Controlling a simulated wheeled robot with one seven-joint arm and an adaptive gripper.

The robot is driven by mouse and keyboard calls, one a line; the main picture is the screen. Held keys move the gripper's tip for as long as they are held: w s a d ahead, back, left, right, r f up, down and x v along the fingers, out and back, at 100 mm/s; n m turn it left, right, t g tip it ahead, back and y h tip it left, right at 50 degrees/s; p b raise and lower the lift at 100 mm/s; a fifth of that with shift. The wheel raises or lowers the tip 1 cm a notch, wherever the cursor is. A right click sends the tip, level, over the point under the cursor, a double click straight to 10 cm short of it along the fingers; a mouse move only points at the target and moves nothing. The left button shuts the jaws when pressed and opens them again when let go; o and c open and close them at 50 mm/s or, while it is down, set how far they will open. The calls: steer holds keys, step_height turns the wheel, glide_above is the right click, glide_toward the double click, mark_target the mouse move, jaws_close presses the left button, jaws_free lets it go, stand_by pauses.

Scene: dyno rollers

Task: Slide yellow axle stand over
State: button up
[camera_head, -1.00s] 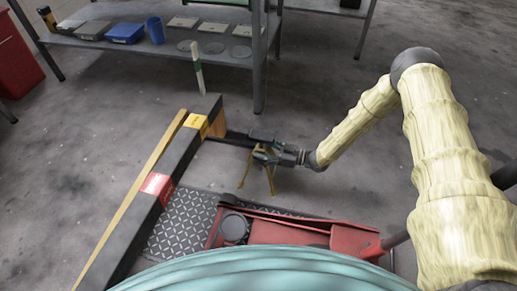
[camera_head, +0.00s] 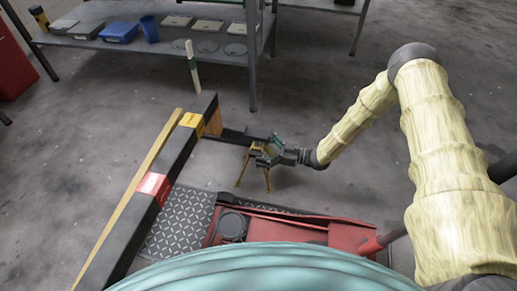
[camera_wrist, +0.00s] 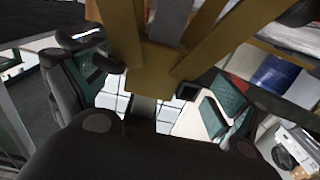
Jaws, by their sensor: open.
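The yellow axle stand (camera_head: 242,178) stands on the floor beyond the red jack, with its splayed legs showing below my gripper (camera_head: 274,150). My gripper is at the stand's upper part and hides much of it in the head view. In the wrist view the stand's yellow legs and grey post (camera_wrist: 158,65) fill the top middle. My gripper's fingers (camera_wrist: 150,95) are spread, one on each side of the stand. I cannot tell whether either finger touches it.
A red floor jack (camera_head: 300,232) lies in front, beside a checker plate (camera_head: 180,222). A dark beam with yellow and red labels (camera_head: 172,165) runs along the left. A metal shelf (camera_head: 215,58) with trays stands behind. Floor to the right of the stand is clear.

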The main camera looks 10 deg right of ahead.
steer(key=v, duration=1)
steer(key=shift+d, duration=0.3)
